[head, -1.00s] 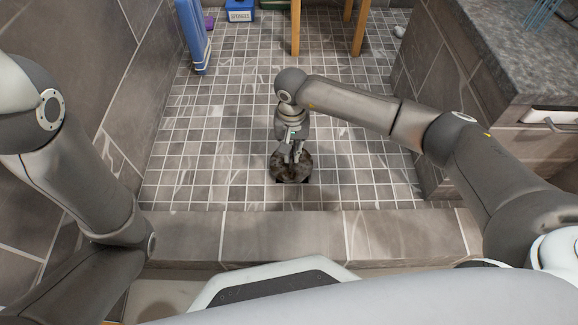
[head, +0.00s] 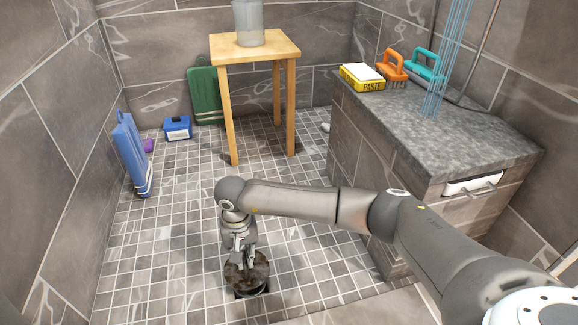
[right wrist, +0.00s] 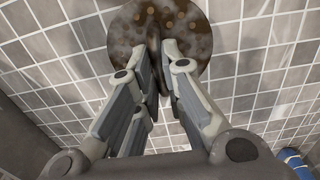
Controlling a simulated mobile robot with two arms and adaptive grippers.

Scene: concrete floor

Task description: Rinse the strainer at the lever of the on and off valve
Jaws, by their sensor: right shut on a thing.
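The strainer (head: 246,272) is a round, brown, dirty-looking disc with dark spots, low over the tiled floor. My right gripper (head: 244,256) points down and is shut on its middle. In the right wrist view the fingers (right wrist: 155,85) close on a raised part at the centre of the strainer (right wrist: 185,22). A dark opening shows just below the strainer in the head view; I cannot tell how far apart they are. Thin blue water streams (head: 447,55) come down at the right counter. I cannot make out the valve lever. My left gripper is out of view.
A stone counter (head: 430,135) on the right holds a yellow paste box (head: 362,83), an orange brush (head: 391,66) and a teal brush (head: 426,66). Blue (head: 131,152) and green (head: 204,96) boards lean on walls.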

